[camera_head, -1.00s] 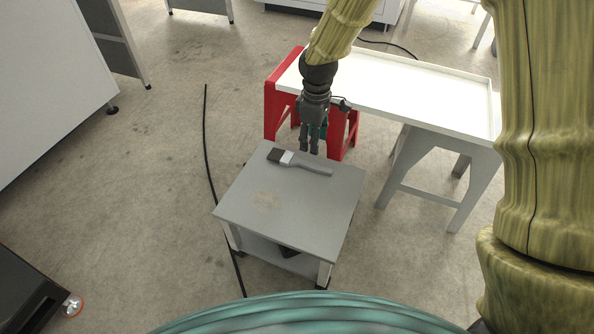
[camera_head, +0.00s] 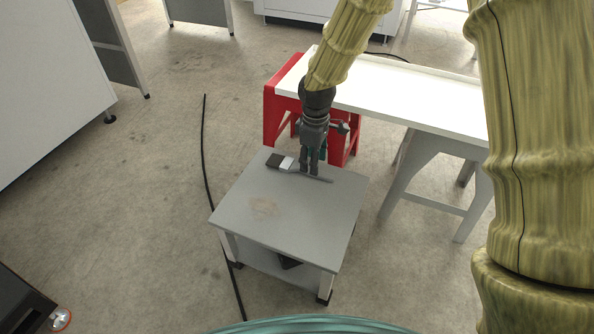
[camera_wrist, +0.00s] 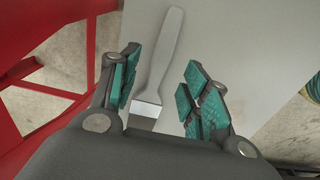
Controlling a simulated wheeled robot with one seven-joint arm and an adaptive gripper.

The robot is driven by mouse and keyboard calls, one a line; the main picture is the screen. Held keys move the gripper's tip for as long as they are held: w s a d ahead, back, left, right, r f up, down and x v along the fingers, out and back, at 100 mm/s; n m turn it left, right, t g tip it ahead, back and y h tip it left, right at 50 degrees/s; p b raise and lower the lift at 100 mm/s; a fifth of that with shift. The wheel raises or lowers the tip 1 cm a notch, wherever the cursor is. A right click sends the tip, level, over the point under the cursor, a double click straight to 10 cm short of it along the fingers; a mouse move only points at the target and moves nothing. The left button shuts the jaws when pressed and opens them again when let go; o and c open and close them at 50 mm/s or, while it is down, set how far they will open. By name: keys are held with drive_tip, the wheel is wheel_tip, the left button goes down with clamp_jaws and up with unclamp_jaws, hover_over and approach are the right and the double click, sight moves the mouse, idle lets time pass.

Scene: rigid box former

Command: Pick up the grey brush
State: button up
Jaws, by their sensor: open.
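The grey brush (camera_head: 281,162) lies flat near the far edge of the small grey table (camera_head: 255,218). It has dark bristles, a pale metal band and a grey handle. In the head view my gripper (camera_head: 310,172) points down over the handle and hides part of it. In the wrist view the brush (camera_wrist: 164,60) runs between the open fingers of my gripper (camera_wrist: 163,92), with its handle pointing away and the bristles hidden below. The teal finger pads are apart, and the left one is nearer the handle. I cannot tell the exact height left above the table.
A white-topped bench (camera_head: 410,97) with a red support (camera_head: 281,115) stands just behind the grey table, close to my gripper. A black cable (camera_head: 205,160) lies on the floor to the left. The front of the tabletop is clear.

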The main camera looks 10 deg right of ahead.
drive_tip(key=shift+f+b, duration=1.15)
drive_tip(key=shift+f, duration=0.7)
clamp_jaws()
